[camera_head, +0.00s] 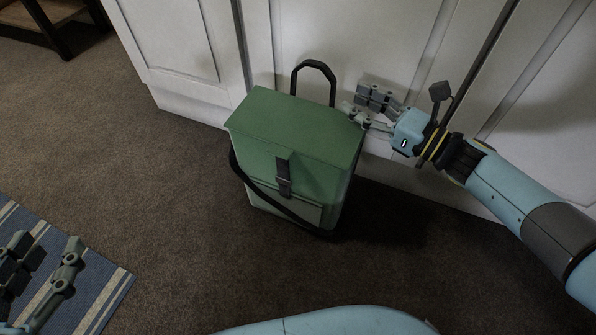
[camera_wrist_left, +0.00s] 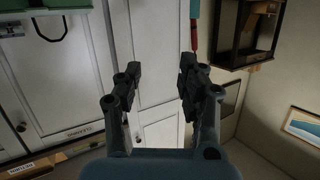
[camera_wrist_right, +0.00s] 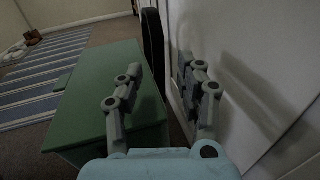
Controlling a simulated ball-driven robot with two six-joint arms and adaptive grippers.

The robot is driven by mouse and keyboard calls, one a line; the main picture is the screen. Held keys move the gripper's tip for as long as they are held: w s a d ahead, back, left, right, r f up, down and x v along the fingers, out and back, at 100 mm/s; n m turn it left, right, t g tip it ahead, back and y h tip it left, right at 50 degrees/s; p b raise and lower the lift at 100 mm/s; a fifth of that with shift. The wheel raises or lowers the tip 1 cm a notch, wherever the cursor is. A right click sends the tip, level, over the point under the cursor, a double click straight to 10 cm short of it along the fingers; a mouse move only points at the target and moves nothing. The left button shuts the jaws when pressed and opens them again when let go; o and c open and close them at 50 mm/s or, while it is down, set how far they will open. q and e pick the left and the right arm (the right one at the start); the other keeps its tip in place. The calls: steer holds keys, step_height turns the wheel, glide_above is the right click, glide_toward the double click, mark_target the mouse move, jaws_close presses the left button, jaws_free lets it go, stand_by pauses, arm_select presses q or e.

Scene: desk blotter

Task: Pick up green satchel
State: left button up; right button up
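The green satchel (camera_head: 300,130) stands upright on the carpet against the white cabinet doors, with a dark strap, a buckle and a black top handle (camera_head: 315,66) at its back. It also shows in the right wrist view (camera_wrist_right: 105,95). My right gripper (camera_head: 362,100) is at the satchel's back right corner, near the handle. Its fingers are apart; in the right wrist view (camera_wrist_right: 155,80) the dark handle shows beyond the gap between them. Whether a finger touches the satchel I cannot tell. My left gripper (camera_head: 45,262) is open and empty above the striped rug, away from the satchel.
White panelled cabinet doors (camera_head: 400,45) stand right behind the satchel and the right gripper. A blue striped rug (camera_head: 105,285) lies at lower left. A dark wooden furniture piece (camera_head: 50,20) is at upper left. The carpet left of the satchel is clear.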

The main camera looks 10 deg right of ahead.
mark_target(335, 89)
arm_select(q)
steer(key=w+d+r+m+t+h+b, duration=0.1)
steer(key=w+r+t, duration=0.4)
steer(key=r, duration=0.5)
steer(key=shift+w+r+b, duration=0.2)
steer(key=shift+r+b, duration=0.1)
steer(key=shift+r, duration=0.05)
arm_select(e)
steer(key=x, duration=0.5)
steer(key=shift+r, duration=0.3)
arm_select(q)
steer(key=shift+d, duration=0.1)
arm_select(e)
steer(key=shift+c, duration=0.4)
steer(key=shift+s, duration=0.1)
jaws_close()
steer(key=shift+a, duration=0.1)
